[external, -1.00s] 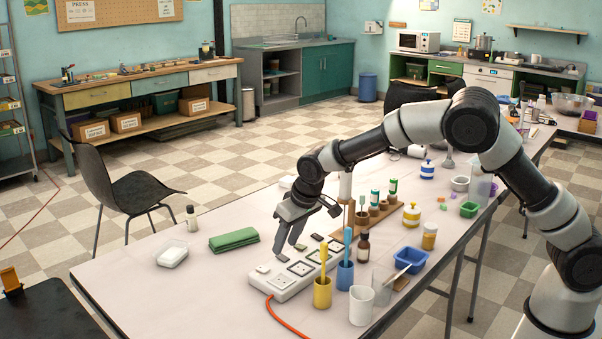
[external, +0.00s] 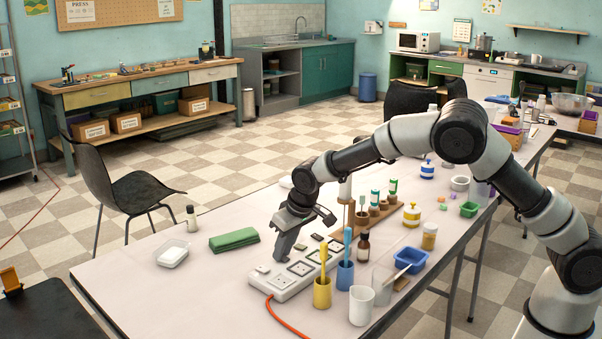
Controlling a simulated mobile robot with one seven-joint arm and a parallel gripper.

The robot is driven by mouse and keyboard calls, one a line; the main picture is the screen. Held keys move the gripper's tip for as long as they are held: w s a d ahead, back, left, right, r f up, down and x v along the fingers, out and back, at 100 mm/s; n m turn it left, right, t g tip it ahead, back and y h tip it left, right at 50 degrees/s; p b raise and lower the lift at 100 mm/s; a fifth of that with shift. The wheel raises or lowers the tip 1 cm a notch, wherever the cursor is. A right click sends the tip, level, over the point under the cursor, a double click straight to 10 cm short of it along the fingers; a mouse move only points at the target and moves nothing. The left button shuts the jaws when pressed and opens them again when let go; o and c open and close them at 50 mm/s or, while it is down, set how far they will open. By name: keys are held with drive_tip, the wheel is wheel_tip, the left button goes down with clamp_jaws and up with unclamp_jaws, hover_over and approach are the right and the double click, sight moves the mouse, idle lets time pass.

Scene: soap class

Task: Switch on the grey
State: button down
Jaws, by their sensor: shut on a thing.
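A white power strip (external: 270,285) with several sockets and an orange cord lies on the near table. Along its far edge is a row of small switches. A grey one (external: 262,268) shows at the left end and a darker one (external: 317,237) at the far end. My gripper (external: 280,257) points down onto this row, between the end switches. Its fingers are shut on a small switch there. The fingers hide that switch, so I cannot tell its colour or which way it is tipped.
A yellow cup (external: 322,293), a blue cup (external: 345,276) and a white cup (external: 361,306) stand close to the strip's near side. The table's front left is clear.

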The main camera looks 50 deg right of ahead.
sight(287, 260)
drive_tip(key=p, duration=0.1)
drive_tip(key=r+g+p, duration=0.1)
drive_tip(key=p, duration=0.1)
drive_tip(key=shift+w, duration=0.25)
drive_tip(key=g+p, duration=0.1)
drive_tip(key=p, duration=0.1)
drive_tip(key=shift+w+f+p, duration=0.2)
drive_tip(key=shift+p, duration=0.2)
drive_tip(key=shift+f+g+p, duration=0.25)
drive_tip(key=shift+g+p, duration=0.15)
drive_tip(key=shift+p, duration=0.05)
drive_tip(key=c, duration=1.6)
unclamp_jaws()
drive_tip(key=shift+c, duration=0.2)
wheel_tip(287, 260, up, 17)
drive_tip(key=s+p, duration=0.2)
drive_tip(key=shift+s, duration=0.2)
